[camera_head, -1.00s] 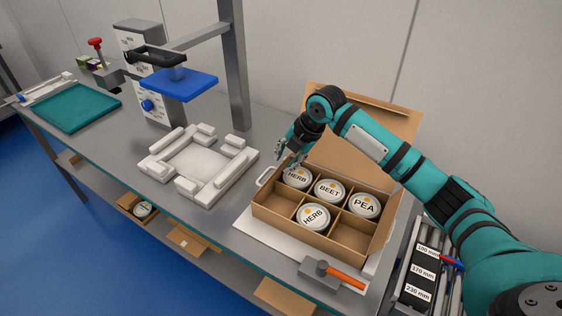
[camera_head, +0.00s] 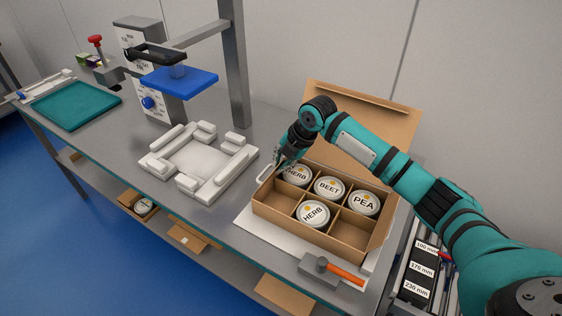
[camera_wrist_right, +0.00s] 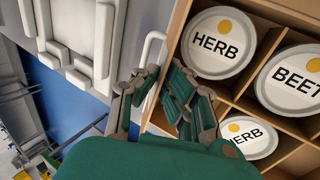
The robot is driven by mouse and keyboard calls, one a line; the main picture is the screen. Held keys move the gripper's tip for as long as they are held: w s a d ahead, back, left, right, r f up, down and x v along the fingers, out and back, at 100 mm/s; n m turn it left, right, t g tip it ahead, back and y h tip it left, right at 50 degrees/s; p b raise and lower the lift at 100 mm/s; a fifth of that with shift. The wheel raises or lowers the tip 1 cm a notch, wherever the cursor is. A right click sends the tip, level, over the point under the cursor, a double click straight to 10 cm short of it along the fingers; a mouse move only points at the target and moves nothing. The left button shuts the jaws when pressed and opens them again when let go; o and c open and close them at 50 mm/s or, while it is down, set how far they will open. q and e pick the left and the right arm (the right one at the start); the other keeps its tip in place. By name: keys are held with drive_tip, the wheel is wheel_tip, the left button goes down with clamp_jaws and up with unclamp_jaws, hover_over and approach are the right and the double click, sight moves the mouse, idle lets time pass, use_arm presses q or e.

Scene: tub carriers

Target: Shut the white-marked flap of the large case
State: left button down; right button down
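The large case is an open cardboard box (camera_head: 290,222) with dividers. Its big back flap (camera_head: 375,112) stands up, partly behind my right arm. No white mark can be made out on that flap. A white rounded loop (camera_head: 264,174) shows beside the case's left wall; it also shows in the wrist view (camera_wrist_right: 148,48). I cannot tell whether it belongs to a flap. My right gripper (camera_head: 277,165) is at the case's back left corner. In the wrist view its fingers (camera_wrist_right: 163,78) are apart, near the loop and the left wall. My left gripper is not in view.
White-lidded tubs marked HERB (camera_head: 313,214), BEET (camera_head: 329,188) and PEA (camera_head: 364,203) sit in the case. A white fixture (camera_head: 200,160) stands left. A blue press plate (camera_head: 180,82) is further back.

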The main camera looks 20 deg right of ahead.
drive_tip(key=f+t+y+b, duration=0.1)
drive_tip(key=b, duration=0.2)
drive_tip(key=s+d+t+y+b, duration=0.1)
drive_tip(key=t+b, duration=0.1)
drive_tip(key=b, duration=0.2)
drive_tip(key=f+t+y+b, duration=0.1)
drive_tip(key=t+b, duration=0.1)
drive_tip(key=b, duration=0.1)
drive_tip(key=shift+s+d+f+y, duration=0.2)
drive_tip(key=shift+s+f+y, duration=0.15)
drive_tip(key=shift+s+y, duration=0.05)
drive_tip(key=shift+r+t+y+b, duration=0.15)
drive_tip(key=shift+t+y+b, duration=0.15)
drive_tip(key=shift+b, duration=0.85)
drive_tip(key=c, duration=1.5)
unclamp_jaws()
drive_tip(key=shift+c, duration=0.2)
drive_tip(key=shift+s+d, duration=0.1)
